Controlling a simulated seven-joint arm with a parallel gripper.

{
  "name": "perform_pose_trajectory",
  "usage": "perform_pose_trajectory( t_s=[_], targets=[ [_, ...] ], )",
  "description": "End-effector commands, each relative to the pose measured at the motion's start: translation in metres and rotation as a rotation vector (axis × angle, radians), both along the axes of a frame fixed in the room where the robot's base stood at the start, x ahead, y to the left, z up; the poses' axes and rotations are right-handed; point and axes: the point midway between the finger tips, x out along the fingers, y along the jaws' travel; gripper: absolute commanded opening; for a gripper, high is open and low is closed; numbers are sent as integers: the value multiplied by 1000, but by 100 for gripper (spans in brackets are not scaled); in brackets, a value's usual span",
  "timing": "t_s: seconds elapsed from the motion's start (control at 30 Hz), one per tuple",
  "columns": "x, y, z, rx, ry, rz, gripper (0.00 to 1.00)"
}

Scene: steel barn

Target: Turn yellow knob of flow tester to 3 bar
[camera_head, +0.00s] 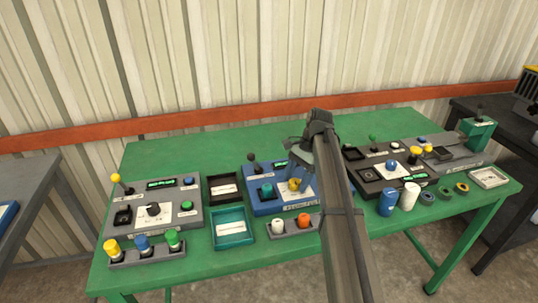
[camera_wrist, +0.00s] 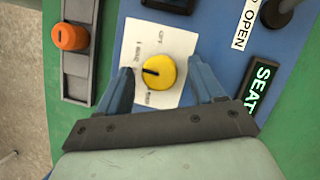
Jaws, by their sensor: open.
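The flow tester is a blue box (camera_head: 266,208) in the middle of the green table; its blue top (camera_wrist: 222,38) fills much of the wrist view. Its yellow knob (camera_wrist: 160,72) sits on a white dial plate (camera_wrist: 150,42) with small, hard-to-read marks. The knob's black pointer line points left in the wrist view. In the head view the knob (camera_head: 295,185) is partly hidden by my arm. My gripper (camera_wrist: 160,75) is open, with one blue finger on each side of the knob and a visible gap on both sides.
A grey strip (camera_head: 258,233) with white and orange caps lies in front. Grey (camera_head: 190,222) and black (camera_head: 371,183) control boxes stand either side.

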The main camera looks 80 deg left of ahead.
Motion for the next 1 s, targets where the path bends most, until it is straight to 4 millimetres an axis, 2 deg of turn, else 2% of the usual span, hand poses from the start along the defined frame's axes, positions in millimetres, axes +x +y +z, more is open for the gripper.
perform_pose_trajectory(
  t_s=[1.0],
  targets=[
    [-1, -9, 0, 0, 0, -933, 67]
  ],
)
